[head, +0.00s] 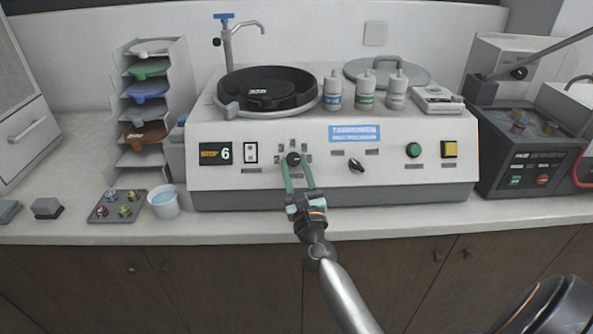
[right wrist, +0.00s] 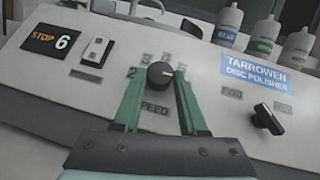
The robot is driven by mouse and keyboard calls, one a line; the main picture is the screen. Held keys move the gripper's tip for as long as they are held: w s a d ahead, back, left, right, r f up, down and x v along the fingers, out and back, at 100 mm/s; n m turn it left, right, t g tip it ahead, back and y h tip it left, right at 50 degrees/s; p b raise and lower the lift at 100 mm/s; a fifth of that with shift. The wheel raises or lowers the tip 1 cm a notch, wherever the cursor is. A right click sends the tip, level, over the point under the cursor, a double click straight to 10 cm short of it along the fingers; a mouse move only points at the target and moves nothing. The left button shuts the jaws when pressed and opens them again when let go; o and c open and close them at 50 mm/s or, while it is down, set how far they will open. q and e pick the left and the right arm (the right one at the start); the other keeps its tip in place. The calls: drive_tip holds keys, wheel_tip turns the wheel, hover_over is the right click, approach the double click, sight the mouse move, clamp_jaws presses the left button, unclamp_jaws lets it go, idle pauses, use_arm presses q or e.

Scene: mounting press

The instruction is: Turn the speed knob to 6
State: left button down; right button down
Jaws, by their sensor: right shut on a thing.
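The black speed knob (head: 293,159) sits on the white front panel of the disc polisher, inside a ring of number labels. In the right wrist view the knob (right wrist: 160,75) is between the green fingertips, above the word SPEED. My right gripper (head: 296,170) is shut on the knob. Its fingers (right wrist: 160,88) reach up to the panel from below. The display (head: 215,153) at the panel's left reads STOP and 6, and it also shows in the right wrist view (right wrist: 55,41). My left gripper is not in view.
A white rocker switch (head: 251,152) is left of the knob. A black selector (head: 356,165), green button (head: 413,150) and yellow button (head: 449,149) are to the right. A cup (head: 163,201) and sample tray (head: 103,214) stand on the counter at left.

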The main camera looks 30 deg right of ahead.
drive_tip(key=shift+f, duration=0.1)
idle(0.4)
drive_tip(key=shift+c, duration=2.2)
unclamp_jaws()
